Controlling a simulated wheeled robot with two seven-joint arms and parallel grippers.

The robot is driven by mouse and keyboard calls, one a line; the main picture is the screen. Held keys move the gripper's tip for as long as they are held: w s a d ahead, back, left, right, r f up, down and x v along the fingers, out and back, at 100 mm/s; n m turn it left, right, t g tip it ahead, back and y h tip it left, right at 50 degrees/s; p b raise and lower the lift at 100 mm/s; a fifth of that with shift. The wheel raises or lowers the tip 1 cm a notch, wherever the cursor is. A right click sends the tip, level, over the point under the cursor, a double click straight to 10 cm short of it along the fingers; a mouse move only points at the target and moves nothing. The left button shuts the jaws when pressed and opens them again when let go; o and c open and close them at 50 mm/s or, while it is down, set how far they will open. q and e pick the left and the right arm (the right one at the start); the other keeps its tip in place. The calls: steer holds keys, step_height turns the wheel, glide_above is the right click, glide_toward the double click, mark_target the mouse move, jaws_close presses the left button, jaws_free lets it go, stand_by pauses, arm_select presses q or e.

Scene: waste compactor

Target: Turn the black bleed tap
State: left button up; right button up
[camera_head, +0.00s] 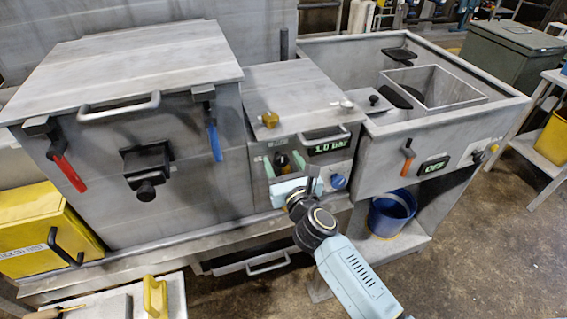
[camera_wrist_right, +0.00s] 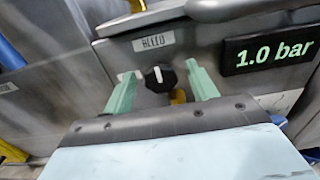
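The black bleed tap (camera_wrist_right: 160,77) is a small round knob with a white pointer line, on a grey panel under a "BLEED" label (camera_wrist_right: 154,41). The pointer stands close to upright. My right gripper (camera_wrist_right: 164,71) is open, with one green finger to each side of the tap and a visible gap on both sides. I cannot tell how far the fingertips are from the panel. In the head view my right gripper (camera_head: 296,186) is at the front of the middle unit and hides part of it. My left gripper is out of view.
A green display (camera_wrist_right: 275,53) beside the tap reads "1.0 bar". A handle bar (camera_wrist_right: 245,8) juts out above it. In the head view, a blue knob (camera_head: 338,182) sits right of the gripper. A brass-coloured fitting (camera_head: 270,119) stands on the unit's top.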

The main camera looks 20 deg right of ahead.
steer(key=c, duration=0.9)
steer(key=shift+n, duration=0.3)
steer(key=n+p, duration=0.2)
steer(key=n, duration=0.1)
steer(key=shift+a+r, duration=0.1)
steer(key=n+p, duration=0.2)
steer(key=n, duration=0.2)
steer(key=n+p, duration=0.1)
steer(key=n, duration=0.4)
steer(key=shift+a+p, duration=0.1)
steer(key=shift+p, duration=0.3)
steer(key=shift+f+n+p, duration=0.15)
steer(key=shift+n+p, duration=0.15)
steer(key=shift+n, duration=0.65)
steer(key=shift+f+n+p, duration=0.15)
steer(key=shift+n+p, duration=0.15)
steer(key=shift+n, duration=0.65)
